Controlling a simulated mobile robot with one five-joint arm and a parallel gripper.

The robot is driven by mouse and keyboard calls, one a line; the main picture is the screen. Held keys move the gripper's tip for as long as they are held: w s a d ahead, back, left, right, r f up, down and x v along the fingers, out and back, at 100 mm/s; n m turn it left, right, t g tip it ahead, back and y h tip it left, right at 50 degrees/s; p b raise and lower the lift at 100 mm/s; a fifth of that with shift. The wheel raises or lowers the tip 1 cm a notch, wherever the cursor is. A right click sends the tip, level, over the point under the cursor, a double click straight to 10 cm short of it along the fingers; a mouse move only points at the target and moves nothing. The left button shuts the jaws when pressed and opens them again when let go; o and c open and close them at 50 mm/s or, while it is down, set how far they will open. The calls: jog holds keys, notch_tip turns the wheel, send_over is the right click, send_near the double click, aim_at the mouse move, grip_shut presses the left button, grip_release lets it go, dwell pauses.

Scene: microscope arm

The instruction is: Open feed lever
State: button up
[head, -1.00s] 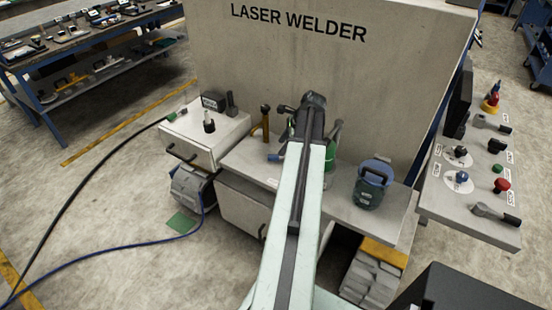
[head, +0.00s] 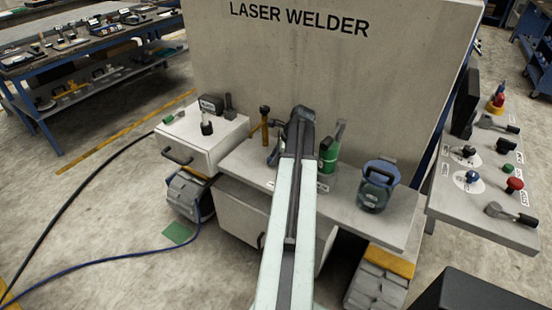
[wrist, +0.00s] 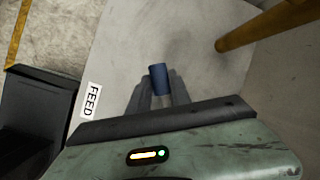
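A FEED label (wrist: 91,100) lies on the grey surface at the left of the wrist view. A blue cylindrical grip (wrist: 159,79), apparently the end of the feed lever, stands in the middle of that view. The fingertips of my gripper (wrist: 160,92) are on both sides of it, very close. Whether they press on it cannot be told. The rest of the lever is hidden below the grip and fingers. In the head view my arm reaches over the bench and its end (head: 300,118) hides most of the lever area.
A yellow post (wrist: 268,24) rises near the gripper, at upper right in the wrist view. A green bottle (head: 328,155) and a blue-handled container (head: 377,186) stand right of my arm. A control panel (head: 480,210) is at far right. The welder's tall wall (head: 330,75) is behind.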

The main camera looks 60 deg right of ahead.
grip_shut()
dwell(1.0)
